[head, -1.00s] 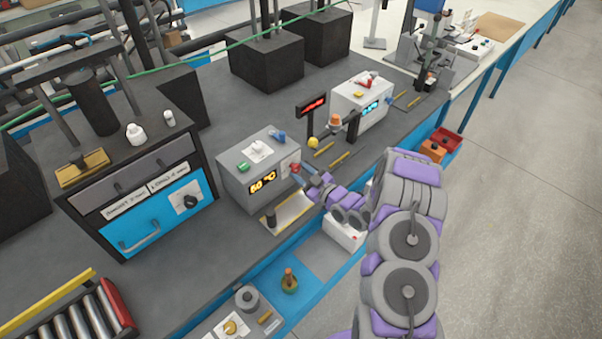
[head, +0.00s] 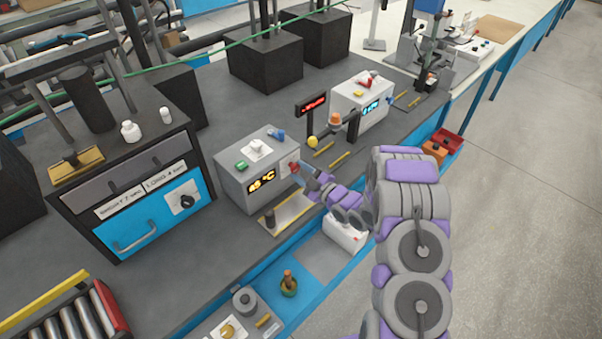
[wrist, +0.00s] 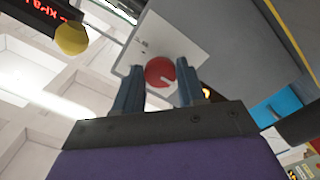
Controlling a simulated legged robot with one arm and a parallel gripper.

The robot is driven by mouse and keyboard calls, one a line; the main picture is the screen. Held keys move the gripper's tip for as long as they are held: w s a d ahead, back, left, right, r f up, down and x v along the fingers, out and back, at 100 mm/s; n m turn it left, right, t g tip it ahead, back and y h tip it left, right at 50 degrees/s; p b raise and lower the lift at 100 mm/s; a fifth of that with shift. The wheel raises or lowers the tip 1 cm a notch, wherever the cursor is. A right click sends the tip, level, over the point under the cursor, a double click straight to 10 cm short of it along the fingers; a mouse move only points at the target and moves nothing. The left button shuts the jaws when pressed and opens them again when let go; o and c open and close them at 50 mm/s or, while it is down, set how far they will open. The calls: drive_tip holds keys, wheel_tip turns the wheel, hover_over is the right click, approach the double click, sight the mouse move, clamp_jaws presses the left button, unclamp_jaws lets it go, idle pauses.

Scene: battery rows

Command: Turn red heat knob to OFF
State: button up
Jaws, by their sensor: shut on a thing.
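The red heat knob (wrist: 160,72) sits on a light plate on the front of the grey heater box (head: 240,186). In the wrist view my gripper (wrist: 158,80) has one blue-grey finger on each side of the knob and is shut on it. A pale mark on the knob's face points to the lower right in that view. In the head view my gripper (head: 303,174) reaches the box's front right side, and its fingers partly hide the knob. The box's display (head: 261,182) reads about 45 °C. The plate's lettering is too small to read.
Green (head: 242,165) and blue (head: 277,134) controls sit on top of the box. A yellow ball-shaped part (head: 312,142) and a red-lit sign (head: 312,105) stand close to its right. A second white box (head: 360,104) stands further back. The floor at right is clear.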

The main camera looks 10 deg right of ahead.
drive_tip(key=shift+f, duration=0.15)
drive_tip(key=o, duration=1)
drive_tip(key=shift+o, duration=0.2)
drive_tip(key=shift+s+d, duration=0.1)
drive_tip(key=p+v, duration=0.1)
drive_tip(key=v, duration=1.6)
drive_tip(key=shift+d, duration=0.15)
